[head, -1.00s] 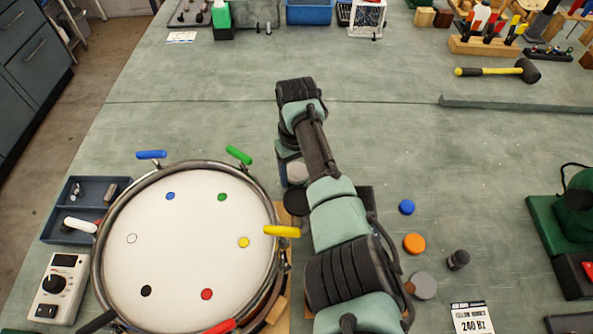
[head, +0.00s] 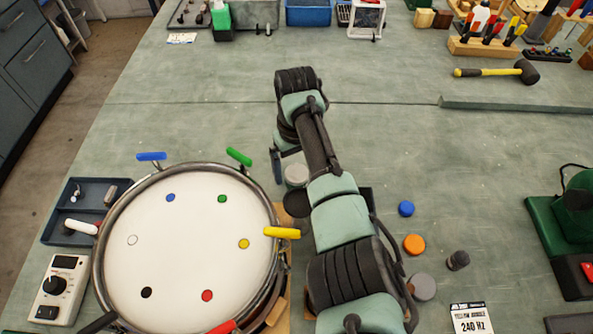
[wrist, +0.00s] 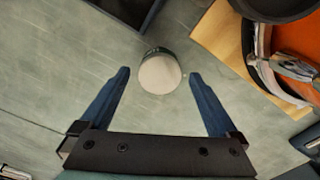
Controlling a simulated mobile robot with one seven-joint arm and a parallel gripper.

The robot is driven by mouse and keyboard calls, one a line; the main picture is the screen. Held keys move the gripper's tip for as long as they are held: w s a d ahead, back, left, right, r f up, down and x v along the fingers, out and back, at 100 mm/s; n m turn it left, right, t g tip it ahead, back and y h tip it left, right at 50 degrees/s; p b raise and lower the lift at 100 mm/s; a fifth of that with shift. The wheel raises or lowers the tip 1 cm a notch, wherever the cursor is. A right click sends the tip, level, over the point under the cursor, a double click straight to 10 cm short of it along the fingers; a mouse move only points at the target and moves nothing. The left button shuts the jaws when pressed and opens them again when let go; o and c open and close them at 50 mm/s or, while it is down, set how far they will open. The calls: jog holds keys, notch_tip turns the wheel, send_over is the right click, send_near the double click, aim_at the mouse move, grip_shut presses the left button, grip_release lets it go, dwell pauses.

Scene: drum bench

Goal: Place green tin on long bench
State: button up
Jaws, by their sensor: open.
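A small round tin (wrist: 160,74) with a pale top and a narrow dark greenish side shows in the wrist view. It stands on the grey-green bench (wrist: 60,50). In the head view the pale top of the tin (head: 297,174) shows just right of the drum, partly beside my arm. My gripper (wrist: 160,72) is open, with one blue finger on each side of the tin in the wrist view. Clear gaps show between the fingers and the tin. In the head view a finger of my gripper (head: 278,166) shows left of the tin; the other is hidden.
The drum (head: 185,250) with coloured pegs stands close on the left, by a wooden board (wrist: 222,35). Blue (head: 406,208) and orange (head: 414,244) discs lie right of my arm. A mallet (head: 500,71) lies farther back. The middle of the bench is largely clear.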

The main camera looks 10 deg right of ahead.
aim_at(296, 172)
notch_tip(296, 172, up, 10)
jog(key=shift+f, duration=0.15)
jog(key=w+a+r+t+y, duration=0.1)
jog(key=w+a+r+t, duration=0.6)
jog(key=w+a+r, duration=0.15)
jog(key=s+a+r+t+y, duration=0.15)
jog(key=r+t, duration=0.25)
jog(key=r, duration=0.6)
jog(key=a+r+t, duration=0.2)
jog(key=r+t, duration=0.2)
jog(key=r, duration=0.5)
jog(key=s+d+r+m+t+h, duration=0.1)
jog(key=s+d+r+t, duration=0.1)
jog(key=s+r+t, duration=0.4)
jog(key=s+d+r+m+t+h, duration=0.1)
jog(key=s+r+t, duration=0.5)
jog(key=s+r, duration=1)
jog(key=shift+s+d+r+m, duration=0.3)
jog(key=shift+d+r+m, duration=0.2)
jog(key=shift+r+m, duration=0.1)
jog(key=shift+h, duration=0.25)
